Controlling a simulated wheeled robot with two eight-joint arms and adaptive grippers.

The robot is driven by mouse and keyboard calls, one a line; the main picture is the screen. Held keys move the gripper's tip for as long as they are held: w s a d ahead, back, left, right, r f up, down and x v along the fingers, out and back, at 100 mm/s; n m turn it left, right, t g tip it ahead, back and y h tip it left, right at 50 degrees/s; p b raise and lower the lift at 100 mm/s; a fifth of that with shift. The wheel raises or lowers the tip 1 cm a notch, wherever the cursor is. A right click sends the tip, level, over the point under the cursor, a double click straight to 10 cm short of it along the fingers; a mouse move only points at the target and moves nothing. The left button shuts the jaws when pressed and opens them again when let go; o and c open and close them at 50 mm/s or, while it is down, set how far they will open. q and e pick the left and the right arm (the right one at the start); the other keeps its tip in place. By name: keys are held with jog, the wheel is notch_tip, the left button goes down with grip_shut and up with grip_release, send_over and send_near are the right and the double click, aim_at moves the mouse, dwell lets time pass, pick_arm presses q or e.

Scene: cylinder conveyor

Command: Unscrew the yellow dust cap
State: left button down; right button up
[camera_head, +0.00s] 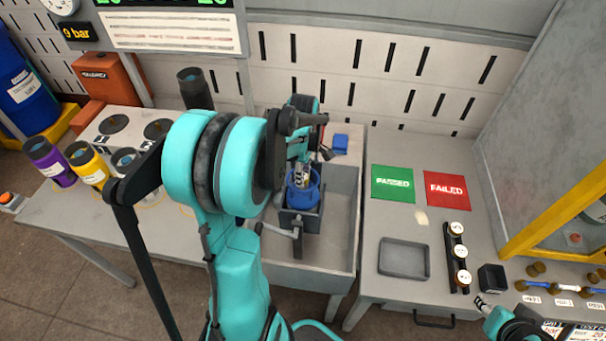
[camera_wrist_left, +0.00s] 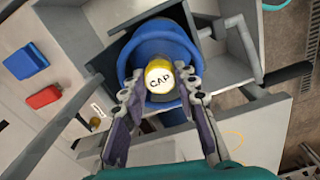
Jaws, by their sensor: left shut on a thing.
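The yellow dust cap (camera_wrist_left: 160,77), with a white top marked "CAP", sits in the round opening of a blue cylinder collar (camera_wrist_left: 140,45). In the head view the blue cylinder (camera_head: 303,196) stands upright in a dark holder in the grey sink-like basin. My left gripper (camera_wrist_left: 160,92) reaches over the cylinder, its two fingers on either side of the cap and shut on it. It also shows in the head view (camera_head: 300,176), where my arm and gripper hide the cap. My right gripper (camera_head: 482,302) is partly in view at the lower right, too small to read.
Purple (camera_head: 48,160), yellow (camera_head: 88,165) and grey-topped cylinders stand on the left table. Green PASSED (camera_head: 393,184) and red FAILED (camera_head: 447,190) pads, an empty grey tray (camera_head: 404,258) and a rack of round white-topped parts (camera_head: 457,257) lie on the right table.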

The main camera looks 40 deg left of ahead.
pick_arm(q)
jog(key=n, duration=0.5)
jog(key=n, duration=0.6)
jog(key=c, duration=1.2)
grip_release()
jog(key=shift+r+p, duration=1.05)
jog(key=shift+r, duration=0.35)
jog(key=m, duration=0.3)
jog(key=shift+f+m, duration=0.1)
jog(key=shift+m, duration=1.3)
